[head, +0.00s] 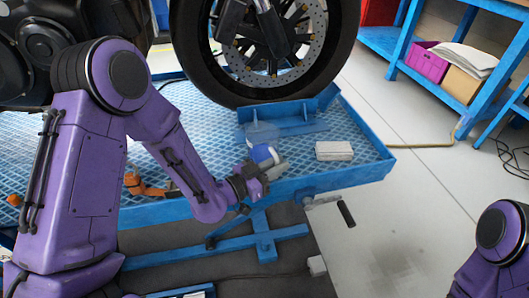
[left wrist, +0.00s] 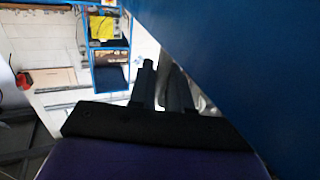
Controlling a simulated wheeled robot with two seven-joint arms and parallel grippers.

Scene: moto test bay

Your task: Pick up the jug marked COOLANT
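No marking COOLANT is readable in either view. My left gripper (head: 258,180) is at the platform's front edge, close to this item and a grey object (head: 277,168). In the left wrist view its dark fingers (left wrist: 163,88) are close together beside a large blue surface. Whether they hold anything is unclear. My right gripper is out of view.
A white box (head: 334,151) lies to the right on the platform. A motorcycle wheel (head: 268,45) stands behind. An orange item (head: 145,187) lies left, near my forearm. A blue shelf (head: 395,48) with a purple crate (head: 427,62) is back right. Floor right of the platform is mostly clear.

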